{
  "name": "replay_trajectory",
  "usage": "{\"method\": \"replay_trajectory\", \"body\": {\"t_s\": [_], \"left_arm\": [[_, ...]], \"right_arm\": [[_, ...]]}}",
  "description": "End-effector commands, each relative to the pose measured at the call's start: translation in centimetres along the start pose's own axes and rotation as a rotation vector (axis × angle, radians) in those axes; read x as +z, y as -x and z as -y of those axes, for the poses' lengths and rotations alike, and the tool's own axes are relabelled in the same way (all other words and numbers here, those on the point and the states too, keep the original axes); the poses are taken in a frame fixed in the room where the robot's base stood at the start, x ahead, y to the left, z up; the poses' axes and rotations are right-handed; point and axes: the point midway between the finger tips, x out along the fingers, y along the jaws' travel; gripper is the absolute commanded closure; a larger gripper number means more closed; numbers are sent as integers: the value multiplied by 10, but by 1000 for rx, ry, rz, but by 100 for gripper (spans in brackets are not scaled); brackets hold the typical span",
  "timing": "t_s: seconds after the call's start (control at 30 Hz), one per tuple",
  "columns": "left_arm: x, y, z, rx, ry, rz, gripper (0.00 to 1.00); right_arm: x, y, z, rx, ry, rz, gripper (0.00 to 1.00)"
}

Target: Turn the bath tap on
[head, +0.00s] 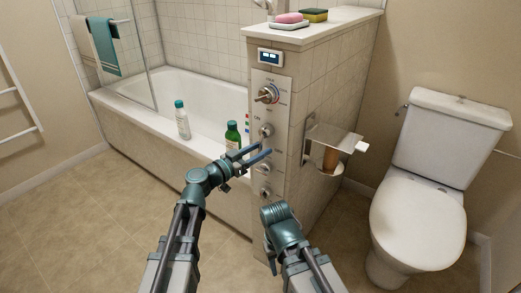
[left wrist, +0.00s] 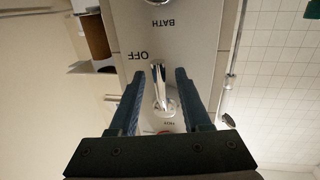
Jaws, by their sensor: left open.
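The bath tap's chrome lever (head: 266,130) is on the grey control panel on the end of the tiled half-wall. In the left wrist view the lever (left wrist: 158,85) lies between my open fingers, with a gap on each side. That view is upside down; the labels OFF and BATH show beyond the lever, and its free end points toward OFF. My left gripper (head: 262,150) is open at the panel, its fingers at the lever; it also frames the lever in the left wrist view (left wrist: 160,74). My right arm is low in front of the panel; its fingers do not show.
A temperature control (head: 267,95) is above the lever and another knob (head: 263,168) is below. A paper holder (head: 328,150) juts from the half-wall's right side. Bottles stand on the bathtub (head: 150,107) rim. A toilet (head: 420,215) is at right. Open floor is at left.

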Motion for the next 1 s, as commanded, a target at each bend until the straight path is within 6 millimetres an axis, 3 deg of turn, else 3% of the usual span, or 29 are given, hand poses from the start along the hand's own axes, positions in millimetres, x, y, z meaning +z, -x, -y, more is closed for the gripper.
{"method": "replay_trajectory", "body": {"t_s": [0.4, 0.7, 1.0], "left_arm": [[0, -7, 0, -1, 0, 0, 52], [0, -7, 0, -1, 0, 0, 100], [0, -7, 0, -1, 0, 0, 100]], "right_arm": [[0, 0, 0, 0, 0, 0, 50], [0, 0, 0, 0, 0, 0, 50], [0, 0, 0, 0, 0, 0, 50]]}}
